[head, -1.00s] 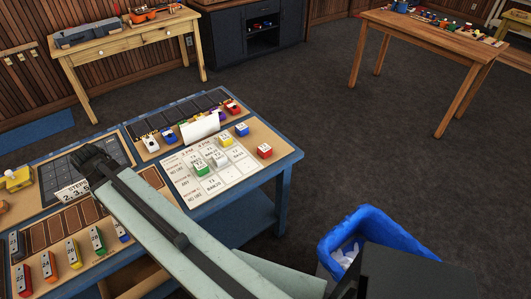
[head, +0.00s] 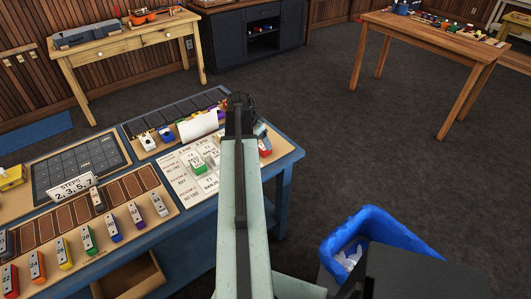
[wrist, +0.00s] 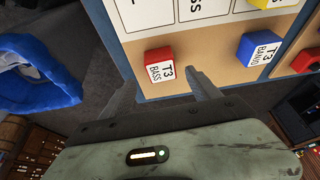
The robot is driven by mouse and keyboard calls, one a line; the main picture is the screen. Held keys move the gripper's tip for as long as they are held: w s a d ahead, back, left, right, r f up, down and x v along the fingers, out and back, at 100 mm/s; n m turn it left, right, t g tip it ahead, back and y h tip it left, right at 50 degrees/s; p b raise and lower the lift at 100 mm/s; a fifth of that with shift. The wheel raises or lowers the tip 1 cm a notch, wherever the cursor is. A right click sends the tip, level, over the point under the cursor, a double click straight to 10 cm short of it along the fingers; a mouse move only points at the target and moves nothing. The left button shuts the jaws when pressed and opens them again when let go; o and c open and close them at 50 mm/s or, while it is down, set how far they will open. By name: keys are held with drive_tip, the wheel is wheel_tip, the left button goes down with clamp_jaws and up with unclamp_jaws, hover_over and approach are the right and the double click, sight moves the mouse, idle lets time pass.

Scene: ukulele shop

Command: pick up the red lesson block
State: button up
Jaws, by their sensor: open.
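The red lesson block (wrist: 154,57), with a white top marked T3 BASS, sits near the edge of the blue-rimmed table in the wrist view. My gripper (wrist: 161,77) is open and empty, with one finger on each side of the block in the picture. I cannot tell how high it is above the block. In the head view its end (head: 241,99) is over the table's right part.
A blue block (wrist: 260,49) is to the right of the red one in the wrist view, and a yellow block (wrist: 270,3) is at the top. A green block (head: 198,166) sits on the schedule sheet. A blue-lined bin (head: 372,226) stands beside the table.

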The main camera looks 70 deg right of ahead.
drive_tip(key=b+x, duration=0.4)
drive_tip(key=x, duration=0.1)
drive_tip(key=shift+d+f+b, duration=0.15)
drive_tip(key=shift+f+b, duration=0.25)
drive_tip(key=shift+r, duration=0.2)
drive_tip(key=c, duration=1.4)
wheel_tip(320, 180, up, 10)
drive_tip(key=p, duration=1)
drive_tip(key=shift+s, duration=0.1)
drive_tip(key=shift+c, duration=0.2)
